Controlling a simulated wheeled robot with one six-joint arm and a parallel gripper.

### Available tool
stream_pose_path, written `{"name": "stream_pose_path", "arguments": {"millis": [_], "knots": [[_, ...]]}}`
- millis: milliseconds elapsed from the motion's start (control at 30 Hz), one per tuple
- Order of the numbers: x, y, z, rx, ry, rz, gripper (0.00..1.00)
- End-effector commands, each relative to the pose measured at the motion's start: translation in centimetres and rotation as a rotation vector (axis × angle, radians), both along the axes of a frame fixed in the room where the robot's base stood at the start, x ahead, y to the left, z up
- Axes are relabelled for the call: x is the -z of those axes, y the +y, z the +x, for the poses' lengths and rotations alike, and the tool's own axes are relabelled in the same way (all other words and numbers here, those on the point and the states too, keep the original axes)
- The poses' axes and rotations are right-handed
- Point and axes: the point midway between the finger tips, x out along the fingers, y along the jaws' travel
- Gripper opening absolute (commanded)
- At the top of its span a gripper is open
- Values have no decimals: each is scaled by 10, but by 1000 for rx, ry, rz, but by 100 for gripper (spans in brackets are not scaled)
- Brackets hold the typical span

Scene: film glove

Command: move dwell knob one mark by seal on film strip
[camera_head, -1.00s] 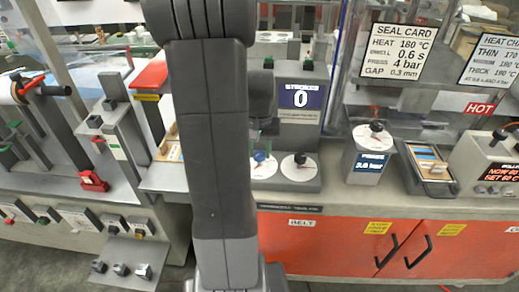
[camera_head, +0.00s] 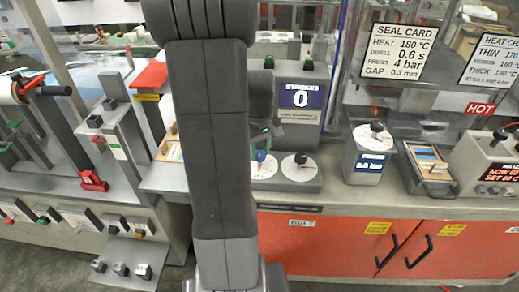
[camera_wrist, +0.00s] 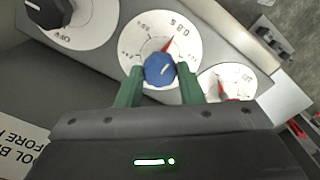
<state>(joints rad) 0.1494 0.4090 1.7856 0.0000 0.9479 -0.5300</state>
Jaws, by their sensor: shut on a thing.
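The dwell knob (camera_wrist: 159,70) is blue and sits on a white round dial (camera_wrist: 190,45) with a red pointer, in the wrist view. The pointer stands near a large printed mark, which I cannot read surely. My gripper (camera_wrist: 160,74) has its green fingers shut on the blue knob, one on each side. In the head view this dial (camera_head: 268,171) shows just right of my arm, which hides part of it. The seal card (camera_head: 399,50) reads heat 180 °C, dwell 0.6 s, press 4 bar, gap 0.3 mm. I cannot make out a film strip.
A black knob (camera_head: 301,158) on another white dial stands close right of the dwell dial. A strokes display (camera_head: 301,96) shows 0 behind them.

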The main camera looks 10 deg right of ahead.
Motion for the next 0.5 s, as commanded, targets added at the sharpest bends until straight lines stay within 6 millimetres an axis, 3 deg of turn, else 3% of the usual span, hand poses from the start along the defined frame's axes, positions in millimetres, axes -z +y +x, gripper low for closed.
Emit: {"name": "stream_pose_path", "arguments": {"millis": [467, 500], "knots": [[-1, 0, 1, -14, -4, -1, 11], [-1, 0, 1, -13, -4, 0, 40]]}}
